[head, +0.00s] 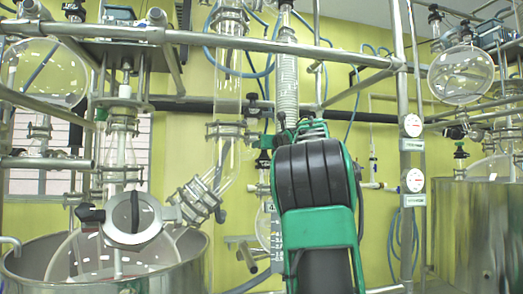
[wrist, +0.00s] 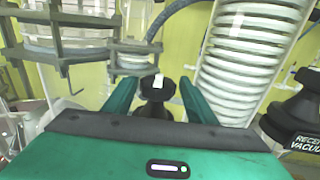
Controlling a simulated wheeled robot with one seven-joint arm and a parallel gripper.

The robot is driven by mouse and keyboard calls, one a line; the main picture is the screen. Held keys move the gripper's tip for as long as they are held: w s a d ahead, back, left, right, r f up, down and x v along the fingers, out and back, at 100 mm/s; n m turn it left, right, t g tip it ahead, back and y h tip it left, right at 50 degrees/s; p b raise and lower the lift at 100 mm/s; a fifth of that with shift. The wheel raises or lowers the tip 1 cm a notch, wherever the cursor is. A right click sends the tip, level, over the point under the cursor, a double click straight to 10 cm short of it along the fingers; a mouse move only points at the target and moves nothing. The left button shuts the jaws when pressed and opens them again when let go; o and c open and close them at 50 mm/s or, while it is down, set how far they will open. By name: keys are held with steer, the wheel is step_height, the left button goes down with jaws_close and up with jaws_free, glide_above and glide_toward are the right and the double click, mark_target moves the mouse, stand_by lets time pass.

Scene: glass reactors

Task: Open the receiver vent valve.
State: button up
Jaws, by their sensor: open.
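In the wrist view, my green gripper (wrist: 159,88) is open, with one finger on each side of a black knob (wrist: 156,101). The knob has a white mark on its top and sits between the fingers, with a visible gap on both sides. No label shows on it, so I cannot confirm that it is the receiver vent valve. A second black knob (wrist: 298,112), with a label reading "RECEI… VACUU…", stands to the right, outside the fingers.
A coiled glass condenser (wrist: 245,50) stands close to the right finger. Metal clamp rings (wrist: 65,45) are at the left. In the head view, a steel vessel (head: 180,262) stands at left, and gauges (head: 411,125) hang on a post at right.

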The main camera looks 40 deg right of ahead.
steer(key=shift+s+a+r+m+g+h, duration=0.15)
steer(key=shift+m+g+h, duration=0.3)
steer(key=shift+h, duration=0.3)
steer(key=shift+w+a+r+m+g+h, duration=0.15)
steer(key=shift+m+g+h, duration=0.1)
steer(key=shift+m+h, duration=0.4)
steer(key=shift+w+d+f+g+h, duration=0.1)
steer(key=shift+w+f+g+h, duration=0.2)
steer(key=shift+w+h, duration=0.15)
steer(key=shift+m, duration=0.4)
steer(key=shift+s+d+m+g+h, duration=0.25)
steer(key=shift+s+m+g+h, duration=0.2)
steer(key=shift+g+h, duration=0.3)
